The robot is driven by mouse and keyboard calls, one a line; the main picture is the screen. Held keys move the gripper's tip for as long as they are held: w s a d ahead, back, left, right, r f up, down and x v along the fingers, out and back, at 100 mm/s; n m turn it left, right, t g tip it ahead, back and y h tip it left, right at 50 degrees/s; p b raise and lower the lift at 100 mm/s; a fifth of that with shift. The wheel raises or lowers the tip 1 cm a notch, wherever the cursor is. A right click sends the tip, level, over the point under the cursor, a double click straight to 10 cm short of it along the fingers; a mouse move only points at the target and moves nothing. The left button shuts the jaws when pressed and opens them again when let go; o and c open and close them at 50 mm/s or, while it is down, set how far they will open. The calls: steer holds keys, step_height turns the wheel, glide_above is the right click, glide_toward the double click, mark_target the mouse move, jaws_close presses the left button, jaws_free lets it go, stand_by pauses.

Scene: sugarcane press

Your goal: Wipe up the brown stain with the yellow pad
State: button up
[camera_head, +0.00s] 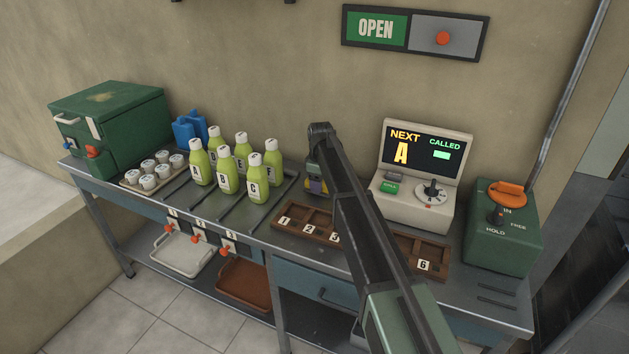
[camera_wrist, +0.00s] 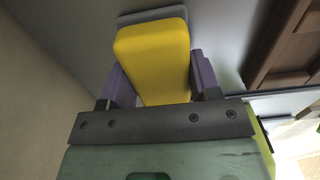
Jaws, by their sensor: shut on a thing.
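The yellow pad (camera_wrist: 152,50) shows in the wrist view, between the two purple fingers of my gripper (camera_wrist: 158,82), which is shut on it. A grey edge shows past the pad's far end. In the head view my gripper (camera_head: 316,184) is low over the back of the counter, between the green bottles and the screen unit. I cannot tell whether the pad touches the counter.
A wooden numbered tray (camera_head: 288,222) lies right beside my gripper, partly behind my arm. Green lettered bottles (camera_head: 228,172) stand to the left. The screen unit (camera_head: 425,165) and a green dial box (camera_head: 502,232) stand to the right. The wall is close behind.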

steer(key=shift+s+d, duration=0.45)
steer(key=shift+d, duration=0.4)
steer(key=shift+s+d, duration=0.45)
steer(key=shift+d, duration=0.45)
steer(key=shift+s+d, duration=0.45)
steer(key=shift+d, duration=0.4)
steer(key=shift+s+d+f, duration=0.1)
steer(key=shift+s+d, duration=0.4)
steer(key=shift+d, duration=0.35)
steer(key=shift+s+d, duration=0.5)
steer(key=shift+d, duration=0.35)
step_height(320, 180, up, 9)
steer(key=p, duration=0.9)
